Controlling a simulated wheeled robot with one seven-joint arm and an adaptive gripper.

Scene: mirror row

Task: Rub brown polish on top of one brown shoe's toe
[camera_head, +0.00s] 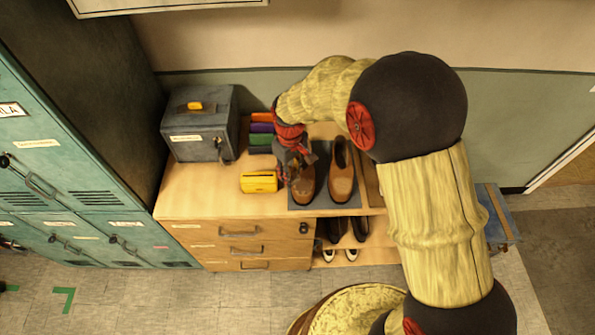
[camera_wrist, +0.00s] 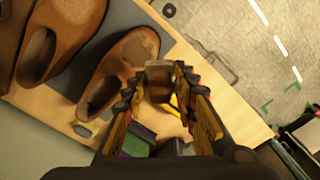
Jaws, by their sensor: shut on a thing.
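Two brown shoes stand side by side on a dark mat (camera_head: 318,203) on the cabinet top, toes toward the front edge. The left shoe (camera_head: 306,188) is partly hidden by my gripper (camera_head: 292,168); the right shoe (camera_head: 341,182) is clear. In the wrist view, my gripper (camera_wrist: 164,82) is shut on a small brown block (camera_wrist: 158,79), whose lower part is hard to make out. The block is beside the toe of the nearer shoe (camera_wrist: 119,68), which has a dull, worn patch on top. I cannot tell whether they touch. The other shoe (camera_wrist: 62,38) lies further left.
A yellow box (camera_head: 259,182) sits left of the mat. A grey case (camera_head: 200,125) and a stack of coloured boxes (camera_head: 261,132) stand behind it. Teal lockers (camera_head: 50,170) are at the left. More shoes (camera_head: 340,232) sit on shelves below.

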